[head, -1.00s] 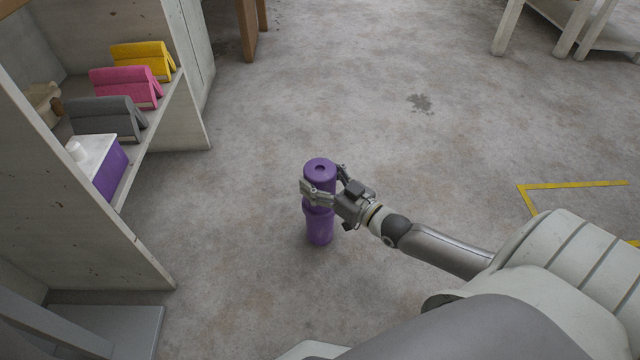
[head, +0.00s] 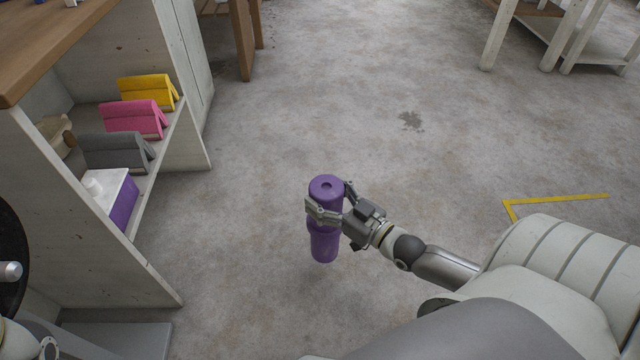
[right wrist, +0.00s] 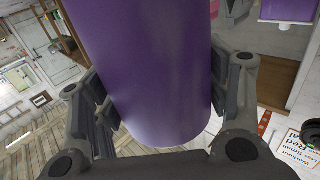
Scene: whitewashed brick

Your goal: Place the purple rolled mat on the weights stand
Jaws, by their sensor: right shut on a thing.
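The purple rolled mat (head: 325,243) is upright in the middle of the head view. My right gripper (head: 328,213) is shut around its upper part from the right. In the right wrist view the mat (right wrist: 155,75) fills the middle, between the two fingers (right wrist: 170,95). Whether its lower end clears the floor is hard to tell. At the left edge of the head view, a black disc with a chrome end (head: 11,271) and a flat grey base (head: 135,338) look like parts of the weights stand; most of it is out of frame. My left gripper is not visible.
A shelf unit (head: 165,270) with a wooden top stands at the left. It holds yellow (head: 147,91), pink (head: 134,118) and grey (head: 115,152) folded blocks and a purple-and-white box (head: 123,203). The concrete floor around the mat is open. White tables stand at the far right.

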